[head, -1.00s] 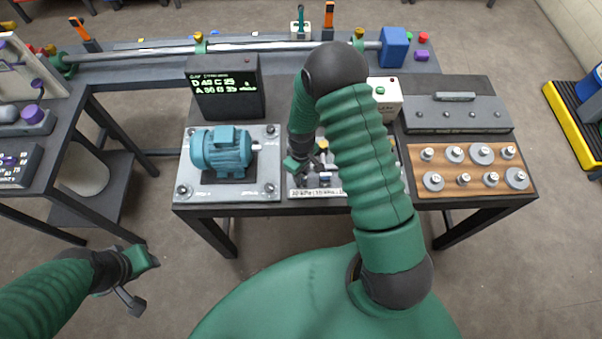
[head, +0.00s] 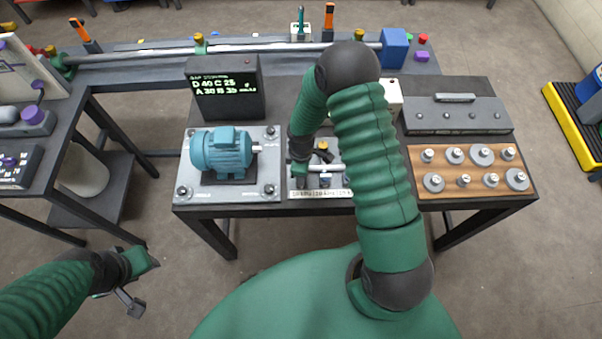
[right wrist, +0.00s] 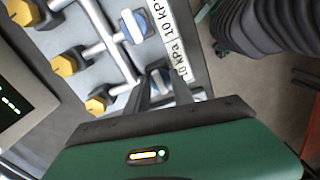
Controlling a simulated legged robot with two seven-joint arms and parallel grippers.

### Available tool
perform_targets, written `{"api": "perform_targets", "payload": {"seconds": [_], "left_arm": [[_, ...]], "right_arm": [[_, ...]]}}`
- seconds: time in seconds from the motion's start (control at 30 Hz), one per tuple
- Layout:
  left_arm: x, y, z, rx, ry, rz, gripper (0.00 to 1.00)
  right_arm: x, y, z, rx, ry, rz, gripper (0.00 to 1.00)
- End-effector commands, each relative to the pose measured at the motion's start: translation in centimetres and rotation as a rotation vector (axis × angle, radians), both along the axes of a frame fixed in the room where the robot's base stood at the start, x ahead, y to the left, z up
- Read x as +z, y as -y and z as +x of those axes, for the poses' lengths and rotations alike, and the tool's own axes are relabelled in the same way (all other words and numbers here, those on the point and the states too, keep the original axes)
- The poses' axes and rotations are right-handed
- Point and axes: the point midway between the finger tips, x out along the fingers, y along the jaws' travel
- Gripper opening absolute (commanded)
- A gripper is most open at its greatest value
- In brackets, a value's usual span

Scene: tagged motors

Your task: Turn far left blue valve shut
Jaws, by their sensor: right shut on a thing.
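A small valve panel (head: 308,183) sits at the front middle of the table, partly hidden by my right arm. In the right wrist view, a blue valve handle (right wrist: 160,78) lies between the fingers of my right gripper (right wrist: 161,88), which is shut on it. This appears to be the leftmost handle on the panel. Another blue handle (right wrist: 133,26) sits beside it on its own pipe, free. In the head view my right gripper (head: 299,180) is at the panel's left side, its fingertips mostly hidden. My left gripper (head: 143,282) is open and empty, low at the left.
Yellow hexagonal knobs (right wrist: 68,65) stand behind the valves. A teal motor (head: 220,150) on a plate is left of the panel; a display box (head: 225,88) stands behind it. A wooden board with metal weights (head: 470,170) is at the right.

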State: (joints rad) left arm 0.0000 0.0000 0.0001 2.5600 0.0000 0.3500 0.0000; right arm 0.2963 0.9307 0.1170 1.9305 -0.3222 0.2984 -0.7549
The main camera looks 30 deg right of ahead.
Motion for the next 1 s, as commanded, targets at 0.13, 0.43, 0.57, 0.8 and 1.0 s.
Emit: {"api": "perform_targets", "payload": {"seconds": [0.13,0.43,0.57,0.8,1.0], "left_arm": [[0.0,0.0,0.0,0.0,0.0,0.0,0.36],[0.0,0.0,0.0,0.0,0.0,0.0,0.36],[0.0,0.0,0.0,0.0,0.0,0.0,0.36],[0.0,0.0,0.0,0.0,0.0,0.0,0.36],[-0.4,0.0,0.0,0.0,0.0,0.0,0.36]], "right_arm": [[0.2,0.2,0.3,0.003,0.007,-0.002,0.0],[0.2,0.2,0.3,0.002,0.007,-0.002,0.42],[0.1,0.1,0.2,0.002,0.005,-0.002,0.5],[0.1,0.1,0.1,0.002,0.003,-0.001,0.5],[3.0,0.2,0.2,0.0,0.007,-0.002,0.5]]}}
